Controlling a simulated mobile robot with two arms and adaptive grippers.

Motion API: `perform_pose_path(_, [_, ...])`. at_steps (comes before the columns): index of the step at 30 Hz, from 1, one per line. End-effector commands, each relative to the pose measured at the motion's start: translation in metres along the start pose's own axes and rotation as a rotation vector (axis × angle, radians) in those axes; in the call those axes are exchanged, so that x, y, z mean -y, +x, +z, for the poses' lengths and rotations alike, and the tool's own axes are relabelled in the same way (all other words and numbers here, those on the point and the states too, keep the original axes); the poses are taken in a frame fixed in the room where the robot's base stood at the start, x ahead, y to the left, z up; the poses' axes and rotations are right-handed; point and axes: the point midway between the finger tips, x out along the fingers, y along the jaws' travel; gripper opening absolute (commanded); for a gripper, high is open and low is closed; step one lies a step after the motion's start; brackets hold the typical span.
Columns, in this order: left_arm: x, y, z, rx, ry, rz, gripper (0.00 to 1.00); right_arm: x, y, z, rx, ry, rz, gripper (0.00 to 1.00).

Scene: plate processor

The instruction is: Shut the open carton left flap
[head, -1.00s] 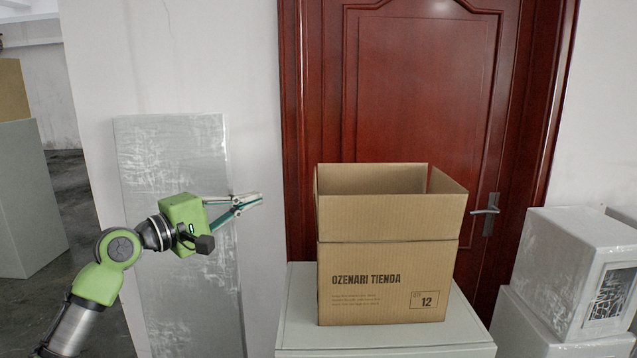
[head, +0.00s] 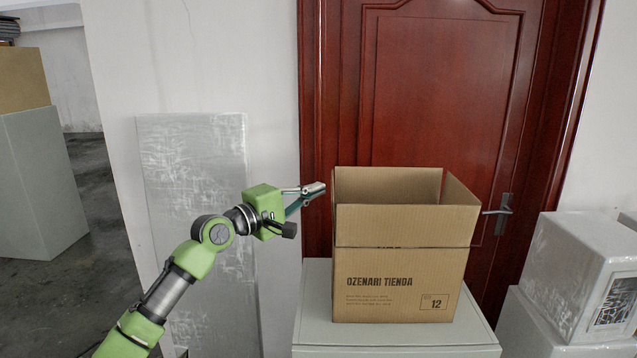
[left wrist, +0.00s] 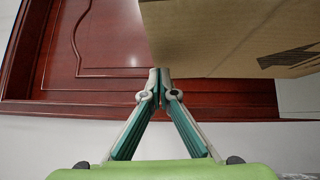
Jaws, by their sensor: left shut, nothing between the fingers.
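The brown cardboard carton (head: 400,285) stands upright on a white cabinet, its top open and its flaps raised. Its left flap (head: 334,200) stands up at the left side, seen nearly edge-on in the head view. My left gripper (head: 322,188) is shut and empty, just left of that flap near its upper part. In the left wrist view the shut fingertips (left wrist: 160,72) are close to the carton's cardboard (left wrist: 215,40); I cannot tell whether they touch it. My right gripper is in neither view.
The white cabinet top (head: 318,330) bears the carton. A dark red door (head: 440,90) with a handle (head: 500,215) is behind it. Wrapped white boxes (head: 575,270) stand at the right. A wrapped panel (head: 195,150) leans on the wall behind my left arm.

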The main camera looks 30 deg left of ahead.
Motion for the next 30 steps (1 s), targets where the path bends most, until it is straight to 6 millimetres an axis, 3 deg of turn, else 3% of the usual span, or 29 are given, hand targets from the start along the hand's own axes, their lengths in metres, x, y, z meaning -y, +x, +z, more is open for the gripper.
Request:
perform_pose_path(8, [0.001,0.007,0.008,0.000,0.000,0.000,0.00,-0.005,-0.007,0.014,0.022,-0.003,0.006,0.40])
perform_pose_path(17, [0.000,0.007,0.008,0.000,0.002,-0.002,0.00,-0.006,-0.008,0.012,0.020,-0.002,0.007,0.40])
perform_pose_path(30, [-0.006,0.009,0.002,0.000,0.060,-0.059,0.00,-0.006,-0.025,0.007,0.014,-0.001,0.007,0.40])
